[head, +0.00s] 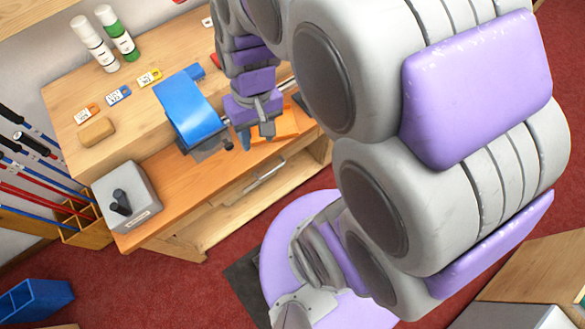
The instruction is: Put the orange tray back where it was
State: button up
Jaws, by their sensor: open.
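The orange tray (287,123) shows as a flat, bright orange piece on the lower bench top, at the right of the blue curved piece. My gripper and arm cover part of it, so its full outline is hidden. My gripper (255,136) points down over the bench, just left of the visible orange part. Its fingers are apart and I see nothing held between them. I cannot tell whether a finger touches the tray.
A blue curved piece (188,105) on a dark base stands close left of my gripper. A grey box (143,188) with a dark knob sits at the bench's left end. A wooden block (97,131), tags and two bottles (118,34) stand on the raised shelf.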

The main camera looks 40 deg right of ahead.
jog(key=s+r+n+h, duration=0.1)
jog(key=s+r, duration=0.1)
jog(key=s, duration=1)
jog(key=shift+s+d+r+g, duration=0.2)
jog(key=shift+d+r+g, duration=0.05)
jog(key=shift+d+g, duration=0.05)
jog(key=shift+f, duration=0.2)
jog(key=shift+d, duration=0.1)
